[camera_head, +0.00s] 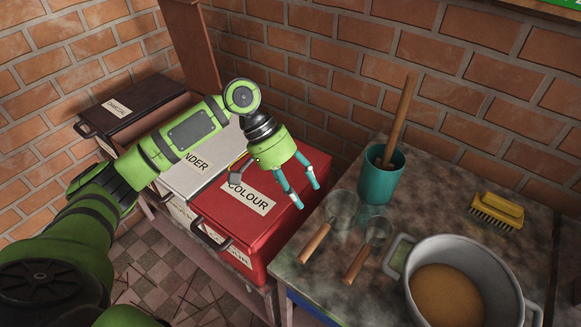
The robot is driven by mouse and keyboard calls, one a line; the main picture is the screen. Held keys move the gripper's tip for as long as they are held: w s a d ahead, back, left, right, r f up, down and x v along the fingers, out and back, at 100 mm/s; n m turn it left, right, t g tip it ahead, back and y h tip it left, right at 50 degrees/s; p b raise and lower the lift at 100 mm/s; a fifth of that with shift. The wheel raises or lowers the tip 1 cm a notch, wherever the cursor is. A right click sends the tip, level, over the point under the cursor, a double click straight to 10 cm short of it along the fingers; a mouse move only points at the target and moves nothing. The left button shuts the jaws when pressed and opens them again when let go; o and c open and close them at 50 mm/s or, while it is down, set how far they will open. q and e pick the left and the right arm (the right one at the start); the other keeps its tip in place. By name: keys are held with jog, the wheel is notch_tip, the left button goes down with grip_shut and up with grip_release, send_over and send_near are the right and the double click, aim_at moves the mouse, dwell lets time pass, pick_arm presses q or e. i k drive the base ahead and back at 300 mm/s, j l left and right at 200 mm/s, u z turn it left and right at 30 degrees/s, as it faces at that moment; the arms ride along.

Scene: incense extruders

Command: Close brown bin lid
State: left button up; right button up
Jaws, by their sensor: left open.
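A reddish-brown lid (190,48) stands upright at the back of the row of bins, against the brick wall. The brown bin below it, between the dark bin and the white bin, is mostly hidden by my left arm; a bit of its brown edge (170,112) shows. My left gripper (272,186) is open and empty, with its fingers pointing down over the red bin's lid, right of and nearer than the raised lid. I cannot tell whether the fingertips touch the red lid. My right gripper is not in view.
The dark bin (140,98), white bin (190,177) and red bin (278,222) have shut lids. On the table at right stand a teal cup (380,182) with a wooden-handled tool, two wood-handled sieves, a yellow brush (497,208) and a grey pot (470,255).

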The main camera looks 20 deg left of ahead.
aim_at(184, 20)
jog(key=u, duration=1.45)
